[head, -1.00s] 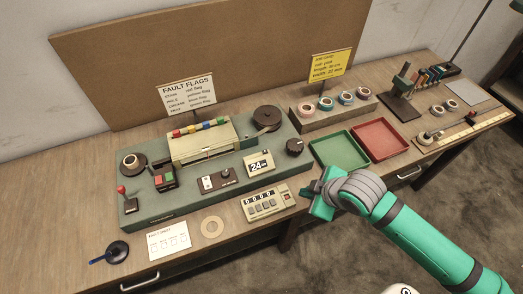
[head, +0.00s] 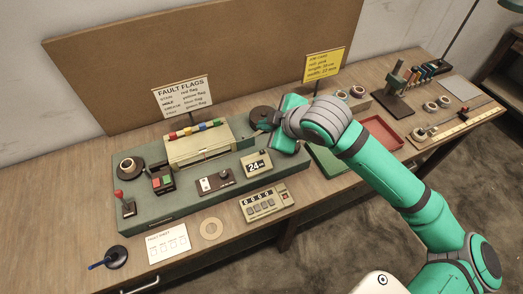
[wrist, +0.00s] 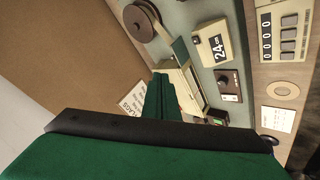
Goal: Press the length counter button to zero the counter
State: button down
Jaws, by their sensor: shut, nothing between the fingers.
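The length counter (head: 264,203) is a beige box with a dark digit window and a row of grey buttons, on the wooden table in front of the green machine base. Its digits look like zeros. It also shows at the upper right of the wrist view (wrist: 278,32). My gripper (head: 271,146) is above the right part of the machine base, behind and above the counter and apart from it. In the wrist view, its green fingers (wrist: 162,100) are shut and empty.
The beige machine housing with coloured flags (head: 198,146) and a 24 display (head: 257,166) stand on the base. A red tray (head: 384,133) and partly hidden green tray (head: 325,160) lie to the right. A cardboard ring (head: 211,229) and fault sheet (head: 168,243) lie left of the counter.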

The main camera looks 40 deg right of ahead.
jog(key=shift+f, duration=4.4)
jog(key=shift+f, duration=0.15)
jog(key=shift+f, duration=0.3)
jog(key=shift+f, duration=0.4)
jog(key=shift+r, duration=0.85)
jog(key=shift+r, duration=0.1)
jog(key=shift+r, duration=2.4)
